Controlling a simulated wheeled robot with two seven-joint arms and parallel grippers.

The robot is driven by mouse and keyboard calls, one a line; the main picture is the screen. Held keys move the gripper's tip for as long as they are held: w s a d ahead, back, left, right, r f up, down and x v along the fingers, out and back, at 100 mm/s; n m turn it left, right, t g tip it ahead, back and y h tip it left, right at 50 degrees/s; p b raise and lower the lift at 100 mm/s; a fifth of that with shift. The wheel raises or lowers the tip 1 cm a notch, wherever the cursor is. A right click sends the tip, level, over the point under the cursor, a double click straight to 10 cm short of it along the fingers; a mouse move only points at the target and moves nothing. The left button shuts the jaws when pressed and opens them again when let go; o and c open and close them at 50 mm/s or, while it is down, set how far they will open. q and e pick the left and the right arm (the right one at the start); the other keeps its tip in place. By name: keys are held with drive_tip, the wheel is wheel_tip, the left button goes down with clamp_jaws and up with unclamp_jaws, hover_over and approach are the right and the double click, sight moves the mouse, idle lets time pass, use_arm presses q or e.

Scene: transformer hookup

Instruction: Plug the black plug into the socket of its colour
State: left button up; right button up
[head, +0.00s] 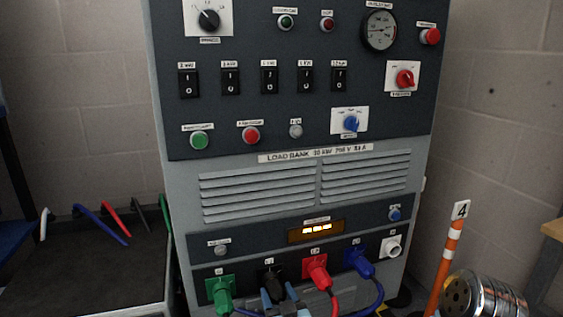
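The black plug (274,284) is at the black socket in the bottom row of the load bank, between the green and red plugs. It lines up with the socket, but I cannot tell how deep it sits. My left gripper (277,295) comes up from the bottom edge, with one blue-grey finger on each side of the black plug, and appears shut on it. The socket's face is mostly hidden by the plug. My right gripper is not in view.
A green plug (220,290), red plug (318,271) and blue plug (359,264) sit in neighbouring sockets, their cables hanging below. The white socket (391,247) is empty. An orange-white post (450,250) and a shiny metal cylinder (490,297) stand at right.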

use_arm(q)
drive_tip(key=shift+w+a+r, duration=0.25)
drive_tip(key=shift+r, duration=0.05)
drive_tip(key=c, duration=0.9)
drive_tip(key=shift+r+m+p, duration=0.15)
drive_tip(key=shift+m+p, duration=0.15)
drive_tip(key=shift+p, duration=0.3)
drive_tip(key=m+p, duration=0.4)
drive_tip(key=m, duration=0.1)
drive_tip(key=shift+m+p, duration=0.6)
drive_tip(key=shift+p, duration=0.05)
